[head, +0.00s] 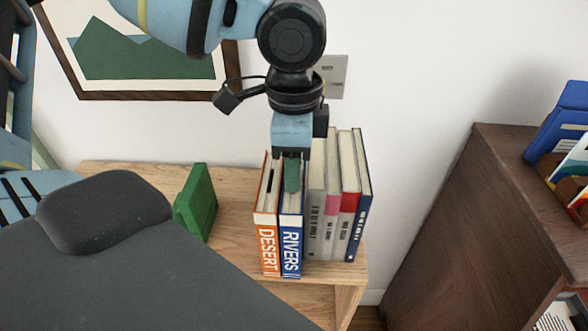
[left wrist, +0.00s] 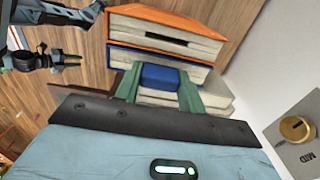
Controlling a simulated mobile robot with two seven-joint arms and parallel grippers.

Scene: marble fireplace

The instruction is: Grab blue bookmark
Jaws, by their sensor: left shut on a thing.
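The blue bookmark (left wrist: 160,77) shows in the left wrist view as a small blue block between the two green fingers of my left gripper (left wrist: 159,88). The fingers are shut on it from both sides. It sits at the top of the blue RIVERS book (head: 291,236), and I cannot tell whether it is still inside the pages. In the head view my left gripper (head: 292,174) points straight down over this book and hides the bookmark.
The orange DESERT book (head: 268,239) stands just left, with several other books (head: 338,195) on the right. A green block (head: 196,203) stands on the wooden shelf (head: 236,190), with bare wood between. A dark cabinet (head: 450,210) is at right. The white wall is close behind.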

